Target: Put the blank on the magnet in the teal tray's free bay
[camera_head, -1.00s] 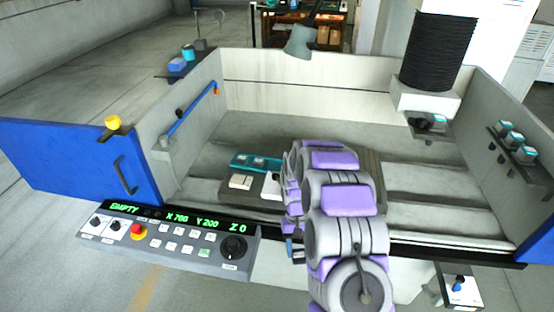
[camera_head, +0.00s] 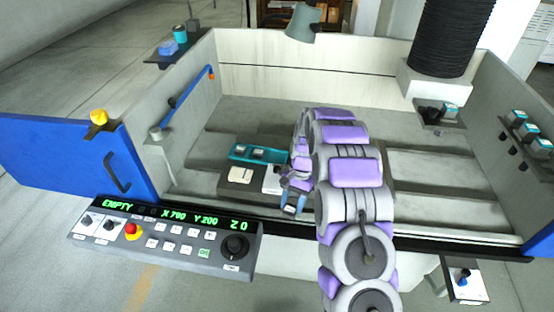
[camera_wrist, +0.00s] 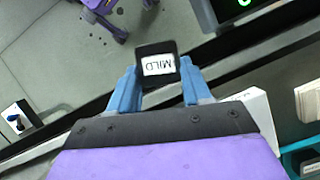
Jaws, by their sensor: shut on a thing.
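My gripper (camera_wrist: 156,82) is shut on a dark square blank (camera_wrist: 169,49) with a white label reading MILD, upside down in the wrist view. In the head view my gripper (camera_head: 292,206) is at the front edge of the machine bed, right of the teal tray and lower in the picture. The teal tray (camera_head: 236,156) lies on a dark plate and holds pale-topped pieces; its right end is near my arm, and I cannot tell which bay is free. In the wrist view the tray (camera_wrist: 290,157) shows at the lower right corner. I cannot make out the magnet with certainty.
A pale block (camera_head: 240,175) sits in front of the tray, beside a white block (camera_head: 271,180) partly covered by my arm. A control panel (camera_head: 165,240) reading EMPTY juts out at the front left. A blue door (camera_head: 70,160) stands open at the left.

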